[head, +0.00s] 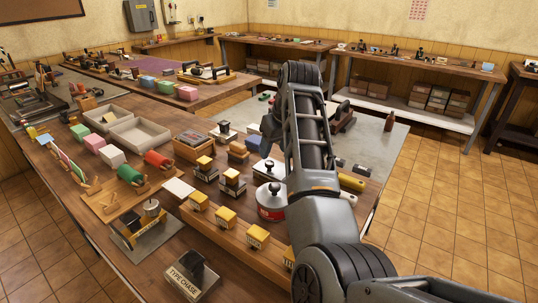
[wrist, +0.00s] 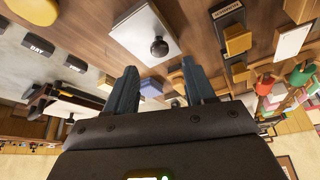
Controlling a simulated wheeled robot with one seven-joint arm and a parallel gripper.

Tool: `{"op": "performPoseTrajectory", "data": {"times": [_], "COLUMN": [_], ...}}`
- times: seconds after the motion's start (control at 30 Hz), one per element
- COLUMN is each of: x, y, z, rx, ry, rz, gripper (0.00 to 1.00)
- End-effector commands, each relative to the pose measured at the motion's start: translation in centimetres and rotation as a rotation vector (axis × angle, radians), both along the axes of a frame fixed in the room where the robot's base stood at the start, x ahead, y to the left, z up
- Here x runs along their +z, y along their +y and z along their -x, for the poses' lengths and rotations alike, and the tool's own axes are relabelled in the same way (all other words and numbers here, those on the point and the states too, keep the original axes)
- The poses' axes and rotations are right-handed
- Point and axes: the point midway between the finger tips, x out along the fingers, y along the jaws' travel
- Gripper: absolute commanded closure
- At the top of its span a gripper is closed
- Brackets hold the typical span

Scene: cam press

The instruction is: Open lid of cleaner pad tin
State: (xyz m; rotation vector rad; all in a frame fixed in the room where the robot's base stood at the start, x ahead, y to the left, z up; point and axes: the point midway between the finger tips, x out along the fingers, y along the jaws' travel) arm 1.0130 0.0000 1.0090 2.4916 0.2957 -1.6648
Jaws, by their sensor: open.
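A square, pale tin with a flat lid and a round black knob (head: 267,170) stands on the long wooden bench, just left of my arm in the head view. In the wrist view its grey-white lid (wrist: 135,32) lies flat beyond my fingertips, with the knob upright on it. A round red tin with a silver lid and black knob (head: 271,202) stands nearer; I cannot tell which is the cleaner pad tin. My gripper (wrist: 160,78) is open, its two fingers apart with nothing held. It touches neither tin. My arm hides part of the bench.
A blue block (wrist: 151,88) shows between my fingers, beyond them. Yellow-topped stamps (head: 227,218) line the bench's front and crowd the tins' left side. A yellow-handled roller (head: 351,183) lies right of my arm. Grey trays (head: 139,133) stand further left. Open floor lies to the right.

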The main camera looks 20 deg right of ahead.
Motion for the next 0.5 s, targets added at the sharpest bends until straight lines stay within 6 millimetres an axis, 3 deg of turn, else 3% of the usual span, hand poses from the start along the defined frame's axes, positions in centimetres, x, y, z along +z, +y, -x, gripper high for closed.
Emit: {"op": "performPoseTrajectory", "data": {"times": [0.2,0.5], "x": [-3.2,-5.0], "y": [0.4,0.5], "z": [-1.2,-2.0], "rx": [0.001,0.001], "ry": [0.003,0.000], "rz": [0.000,0.001], "gripper": [0.46,0.46]}}
